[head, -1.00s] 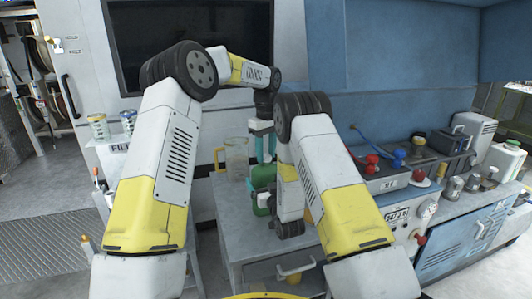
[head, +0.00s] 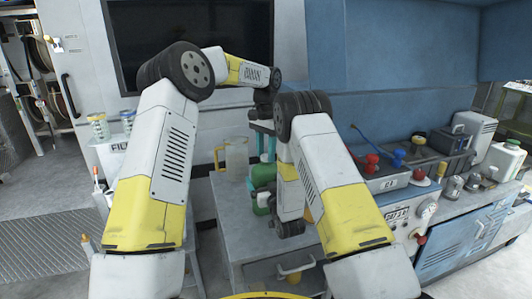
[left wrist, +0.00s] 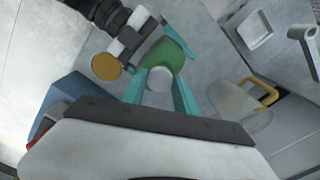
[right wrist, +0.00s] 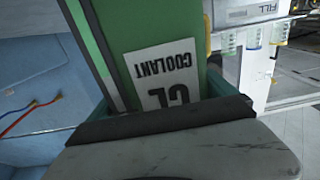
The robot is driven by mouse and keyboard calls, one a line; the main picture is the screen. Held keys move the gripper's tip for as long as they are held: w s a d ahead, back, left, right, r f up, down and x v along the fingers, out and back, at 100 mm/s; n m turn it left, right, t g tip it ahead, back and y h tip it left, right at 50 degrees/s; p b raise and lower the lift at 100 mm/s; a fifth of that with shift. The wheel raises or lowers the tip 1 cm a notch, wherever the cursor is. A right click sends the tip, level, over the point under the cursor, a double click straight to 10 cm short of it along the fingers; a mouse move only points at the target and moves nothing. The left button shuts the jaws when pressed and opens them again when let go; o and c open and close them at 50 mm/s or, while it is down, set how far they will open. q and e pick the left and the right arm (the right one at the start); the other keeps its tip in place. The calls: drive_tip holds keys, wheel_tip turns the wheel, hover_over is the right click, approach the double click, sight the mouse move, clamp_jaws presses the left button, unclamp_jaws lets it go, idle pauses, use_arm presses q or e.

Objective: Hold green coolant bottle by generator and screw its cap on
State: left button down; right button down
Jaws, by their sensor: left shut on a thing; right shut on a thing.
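The green coolant bottle (head: 263,175) stands upright above or on the grey cabinet top, partly hidden by my right arm. In the right wrist view its green side and white COOLANT label (right wrist: 168,78) fill the middle, upside down. My right gripper (left wrist: 160,47) is shut on the bottle's body from the side. My left gripper (head: 262,156) points down over the bottle. In the left wrist view its teal fingers are shut on the white cap (left wrist: 158,79), which lies over the bottle's top. I cannot tell how far the cap is seated on the neck.
A clear jug with a yellow handle (head: 236,158) stands left of the bottle on the cabinet top (head: 232,205). The generator with red and blue knobs (head: 385,180) is to the right. Filter jars (head: 99,127) stand on a shelf at the left.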

use_arm(q)
drive_tip(key=m, duration=0.2)
drive_tip(key=shift+m, duration=0.3)
drive_tip(key=c, duration=0.9)
unclamp_jaws()
drive_tip(key=shift+c, duration=0.2)
drive_tip(key=shift+r, duration=2.25)
drive_tip(key=n, duration=0.1)
drive_tip(key=r+n, duration=0.1)
drive_tip(key=n, duration=0.2)
drive_tip(key=shift+r+n, duration=0.3)
drive_tip(key=n, duration=0.2)
drive_tip(key=r+n, duration=0.2)
drive_tip(key=n, duration=0.1)
drive_tip(key=shift+n, duration=0.3)
